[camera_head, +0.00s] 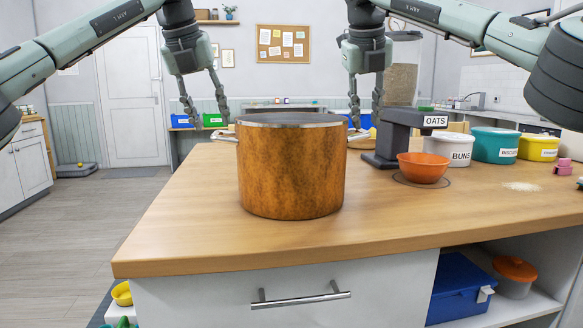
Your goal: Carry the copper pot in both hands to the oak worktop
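The copper pot (291,172) stands upright on the oak worktop (190,235), near its front edge, with a grey rim and a side handle at each side. My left gripper (210,124) is open, its fingers pointing down just above the pot's left handle (223,136). My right gripper (366,126) is open, its fingers pointing down near the right handle (358,135). Both grippers look empty and apart from the pot. The pot's far side is hidden.
Behind are a white BUNS tub (448,148), a teal tub (494,145) and a yellow tub (538,147). The worktop's left front is clear.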

